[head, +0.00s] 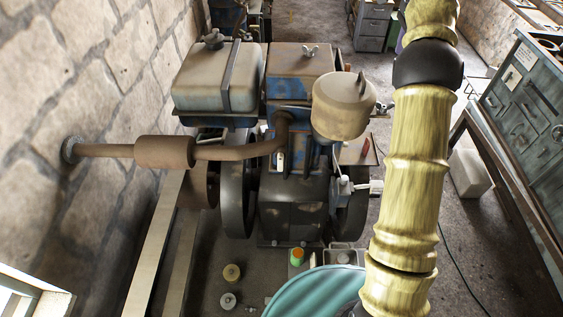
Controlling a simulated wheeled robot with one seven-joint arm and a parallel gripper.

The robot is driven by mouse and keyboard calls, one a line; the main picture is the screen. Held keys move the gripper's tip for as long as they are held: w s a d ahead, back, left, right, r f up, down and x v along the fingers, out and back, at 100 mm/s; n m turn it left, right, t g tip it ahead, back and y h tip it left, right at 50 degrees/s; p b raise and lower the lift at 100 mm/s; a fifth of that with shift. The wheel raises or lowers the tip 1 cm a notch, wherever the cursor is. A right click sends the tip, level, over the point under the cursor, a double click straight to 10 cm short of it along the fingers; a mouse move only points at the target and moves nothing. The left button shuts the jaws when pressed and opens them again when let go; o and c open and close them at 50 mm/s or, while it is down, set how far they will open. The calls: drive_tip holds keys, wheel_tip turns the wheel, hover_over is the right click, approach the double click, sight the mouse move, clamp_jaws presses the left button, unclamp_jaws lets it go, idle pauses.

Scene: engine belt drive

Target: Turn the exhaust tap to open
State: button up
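A rusty exhaust pipe (230,153) runs from the blue and black engine (292,205) left through a muffler (165,152) into a round fitting (70,149) on the stone wall. A small pale lever-like part (280,160) sits just below the pipe's bend on the engine. I cannot tell whether it is the exhaust tap, or how the tap is set. My yellow arm crosses the right side of the view from top to bottom. My gripper is not in view.
A fuel tank (218,78) and a round tan canister (343,105) top the engine. A flywheel (238,183) stands at its left. Drawers (525,110) line the right. Floor right of my arm is partly clear.

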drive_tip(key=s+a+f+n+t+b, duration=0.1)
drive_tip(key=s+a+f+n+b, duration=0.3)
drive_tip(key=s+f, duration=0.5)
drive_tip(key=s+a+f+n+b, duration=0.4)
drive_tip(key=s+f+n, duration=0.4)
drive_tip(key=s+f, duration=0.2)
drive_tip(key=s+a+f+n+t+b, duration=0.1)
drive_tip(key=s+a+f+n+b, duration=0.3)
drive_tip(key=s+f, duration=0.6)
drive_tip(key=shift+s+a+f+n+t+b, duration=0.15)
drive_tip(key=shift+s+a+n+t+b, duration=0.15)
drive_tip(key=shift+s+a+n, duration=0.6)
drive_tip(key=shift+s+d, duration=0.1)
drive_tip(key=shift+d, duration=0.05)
